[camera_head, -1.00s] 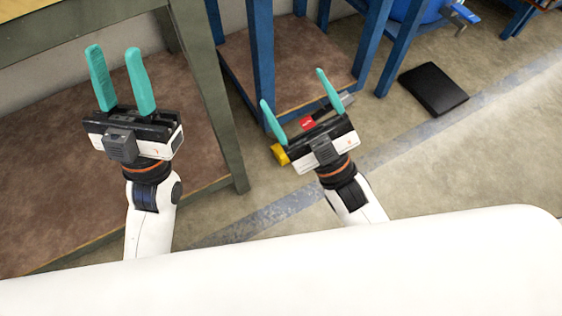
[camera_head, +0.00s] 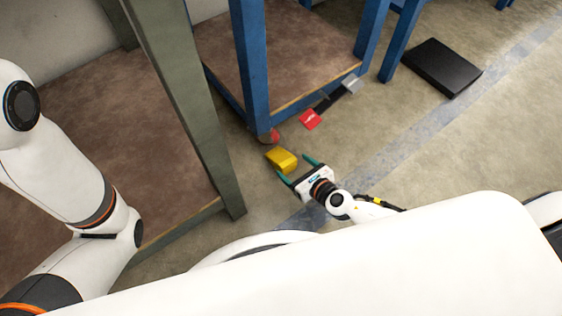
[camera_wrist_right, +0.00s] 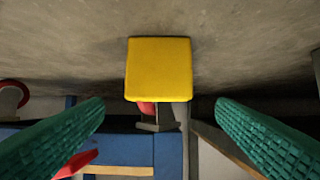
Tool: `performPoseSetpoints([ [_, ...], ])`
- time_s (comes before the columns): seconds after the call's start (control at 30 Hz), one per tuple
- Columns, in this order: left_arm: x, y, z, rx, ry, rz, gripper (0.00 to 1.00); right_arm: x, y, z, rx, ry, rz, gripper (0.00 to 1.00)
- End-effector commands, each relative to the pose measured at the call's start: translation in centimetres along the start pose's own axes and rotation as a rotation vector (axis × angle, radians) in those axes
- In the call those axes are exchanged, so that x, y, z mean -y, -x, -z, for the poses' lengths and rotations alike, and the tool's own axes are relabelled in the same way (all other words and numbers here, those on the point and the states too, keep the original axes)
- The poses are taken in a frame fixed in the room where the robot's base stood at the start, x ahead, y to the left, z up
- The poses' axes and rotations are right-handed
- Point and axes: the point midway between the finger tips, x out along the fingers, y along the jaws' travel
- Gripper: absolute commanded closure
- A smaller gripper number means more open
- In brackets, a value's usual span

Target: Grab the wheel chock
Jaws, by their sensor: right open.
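The yellow wheel chock (camera_head: 281,159) lies on the floor in front of the blue table leg. It also shows in the right wrist view (camera_wrist_right: 158,70), at the upper middle between the two fingers. My right gripper (camera_head: 295,166) is low over the floor, open and empty, with its teal fingers pointing at the chock. In the wrist view the right gripper (camera_wrist_right: 160,108) has one finger to each side of the chock, with gaps on both sides. My left arm shows at the left of the head view, but its gripper is out of view.
A blue table leg (camera_head: 251,68) and a green-grey table leg (camera_head: 185,95) stand behind and left of the chock. A red piece (camera_head: 310,119) and a grey piece (camera_head: 351,84) lie beyond it. A black flat box (camera_head: 431,67) lies at upper right. Floor to the right is clear.

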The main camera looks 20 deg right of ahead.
Motion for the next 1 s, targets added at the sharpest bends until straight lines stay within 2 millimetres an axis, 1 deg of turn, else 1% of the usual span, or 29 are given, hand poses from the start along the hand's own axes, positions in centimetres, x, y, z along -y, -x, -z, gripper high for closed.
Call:
performPoseSetpoints([
  [0.03,0.1,0.5,-0.1,-0.001,0.0,0.0,0.64,0.1,-1.0,-0.1,-0.002,-0.003,0.001,0.2],
  [0.1,0.1,0.7,-0.2,-0.001,0.0,0.0,0.64,0.0,-1.8,-0.1,-0.001,-0.003,0.001,0.2],
  [0.27,0.2,1.1,-0.3,-0.001,0.0,0.0,0.64,0.1,-2.8,-0.1,0.0,-0.005,0.002,0.2],
  [0.47,0.6,2.8,-0.9,-0.001,0.0,0.0,0.64,-0.1,-5.8,-0.7,-0.002,-0.006,0.002,0.2],
  [0.6,0.7,3.2,-1.1,-0.001,0.0,0.0,0.64,-0.1,-7.3,-0.5,-0.001,-0.007,0.002,0.2],
  [0.7,0.7,3.3,-1.1,0.0,0.0,0.0,0.64,-0.1,-7.7,-0.4,0.0,-0.006,0.003,0.2],
  [0.9,0.7,3.2,-1.1,0.0,0.0,0.001,0.64,-0.1,-7.6,-0.4,0.0,-0.007,0.003,0.2],
  [0.97,0.7,3.2,-1.1,0.0,0.0,0.001,0.64,-0.1,-7.6,-0.4,0.0,-0.007,0.003,0.3],
  [1.0,0.7,3.2,-1.1,0.0,0.0,0.001,0.64,-0.1,-7.6,-0.4,0.0,-0.007,0.003,0.36],
])
